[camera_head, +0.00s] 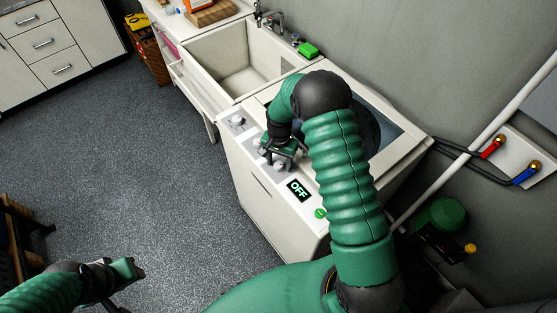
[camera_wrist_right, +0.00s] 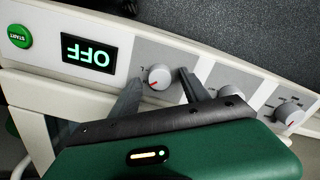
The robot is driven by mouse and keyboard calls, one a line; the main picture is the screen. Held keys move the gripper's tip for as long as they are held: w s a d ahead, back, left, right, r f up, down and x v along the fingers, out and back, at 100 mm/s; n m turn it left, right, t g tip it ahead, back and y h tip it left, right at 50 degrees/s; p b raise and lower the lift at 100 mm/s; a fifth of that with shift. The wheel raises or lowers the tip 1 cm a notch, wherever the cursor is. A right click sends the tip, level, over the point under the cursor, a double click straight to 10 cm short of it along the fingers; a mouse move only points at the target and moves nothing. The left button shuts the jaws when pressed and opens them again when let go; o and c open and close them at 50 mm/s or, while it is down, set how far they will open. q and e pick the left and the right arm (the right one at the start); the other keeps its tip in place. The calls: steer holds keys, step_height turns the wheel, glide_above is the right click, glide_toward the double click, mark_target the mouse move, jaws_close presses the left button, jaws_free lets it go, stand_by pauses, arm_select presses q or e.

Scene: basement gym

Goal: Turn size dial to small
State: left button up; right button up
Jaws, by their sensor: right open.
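The washing machine (camera_head: 255,205) has a sloped panel with a row of grey dials. In the right wrist view, one dial (camera_wrist_right: 160,77) with a red mark sits nearest the OFF display, a second dial (camera_wrist_right: 227,92) is partly hidden behind a finger, and a third dial (camera_wrist_right: 290,112) is at the right. I cannot read which is the size dial. My right gripper (camera_wrist_right: 158,80) is open, its fingers on either side of the dial nearest the display; contact is unclear. It also shows over the panel in the head view (camera_head: 278,160). My left gripper (camera_head: 122,275) is low at the left, away from the machine.
The OFF display (camera_head: 299,190) and green start button (camera_head: 320,213) are on the panel. A white sink (camera_head: 215,85) adjoins the machine behind. Hoses with a red tap (camera_head: 493,147) and blue tap (camera_head: 527,173) are at right.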

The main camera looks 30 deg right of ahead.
steer(key=shift+d+f, duration=0.1)
steer(key=shift+d, duration=0.15)
steer(key=shift+a, duration=0.55)
steer(key=c, duration=0.9)
jaws_close()
arm_select(q)
steer(key=shift+s, duration=0.1)
arm_select(e)
steer(key=shift+d, duration=0.15)
